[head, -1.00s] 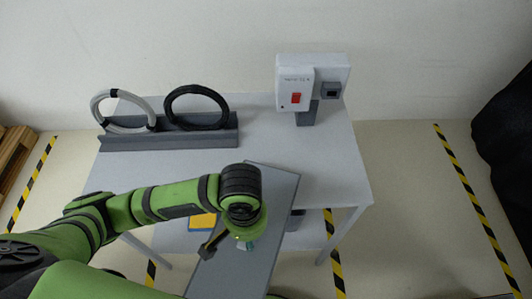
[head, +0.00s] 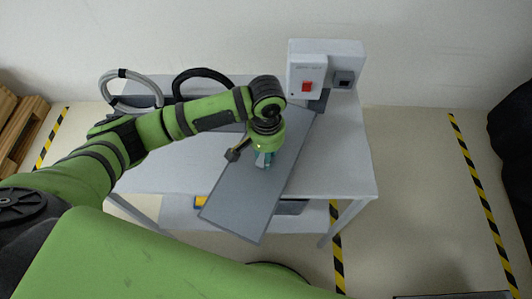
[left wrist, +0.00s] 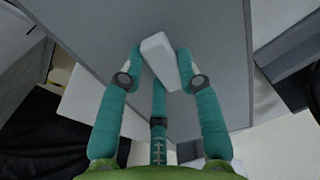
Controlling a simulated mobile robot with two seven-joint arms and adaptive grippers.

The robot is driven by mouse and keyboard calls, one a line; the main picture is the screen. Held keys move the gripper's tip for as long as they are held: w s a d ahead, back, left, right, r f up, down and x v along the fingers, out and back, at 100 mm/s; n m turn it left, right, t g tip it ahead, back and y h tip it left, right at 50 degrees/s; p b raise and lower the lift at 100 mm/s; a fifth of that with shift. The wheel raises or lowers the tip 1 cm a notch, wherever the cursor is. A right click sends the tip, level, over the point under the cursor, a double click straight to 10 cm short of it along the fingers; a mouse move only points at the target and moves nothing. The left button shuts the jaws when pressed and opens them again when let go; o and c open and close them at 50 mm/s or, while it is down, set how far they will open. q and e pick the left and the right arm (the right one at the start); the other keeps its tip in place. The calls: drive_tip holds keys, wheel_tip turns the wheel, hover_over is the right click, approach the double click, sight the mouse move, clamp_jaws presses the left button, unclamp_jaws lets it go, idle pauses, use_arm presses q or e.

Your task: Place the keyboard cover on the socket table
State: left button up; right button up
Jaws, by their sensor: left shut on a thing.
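The keyboard cover (head: 248,190) is a long flat grey panel. It lies tilted across the socket table (head: 345,165), its far end close to the socket box and its near end sticking out past the front edge. I cannot tell whether it touches the tabletop. My left gripper (head: 264,160) is above its middle. In the left wrist view the teal fingers (left wrist: 156,75) are shut around a pale block-like handle (left wrist: 160,60) on the panel (left wrist: 205,40). My right gripper is not in view.
A white socket box (head: 308,75) with a red switch and a dark socket stands at the back right. A grey cable coil (head: 108,90) and a black one (head: 200,72) stand at the back left. The table's right side is clear. A lower shelf (head: 180,212) holds a yellow item.

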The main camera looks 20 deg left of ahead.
use_arm(q)
drive_tip(key=shift+w+a, duration=0.1)
drive_tip(key=shift+w, duration=0.25)
drive_tip(key=f, duration=0.1)
drive_tip(key=f+p, duration=0.1)
drive_tip(key=shift+w+a+f, duration=0.1)
drive_tip(key=shift+w+f, duration=0.15)
drive_tip(key=shift+f, duration=0.5)
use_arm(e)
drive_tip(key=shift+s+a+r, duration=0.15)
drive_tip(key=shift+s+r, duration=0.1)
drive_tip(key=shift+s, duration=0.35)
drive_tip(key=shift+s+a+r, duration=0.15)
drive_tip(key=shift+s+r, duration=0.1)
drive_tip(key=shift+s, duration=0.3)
use_arm(q)
drive_tip(key=shift+f, duration=0.1)
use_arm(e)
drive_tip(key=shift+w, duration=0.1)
use_arm(q)
drive_tip(key=o, duration=1)
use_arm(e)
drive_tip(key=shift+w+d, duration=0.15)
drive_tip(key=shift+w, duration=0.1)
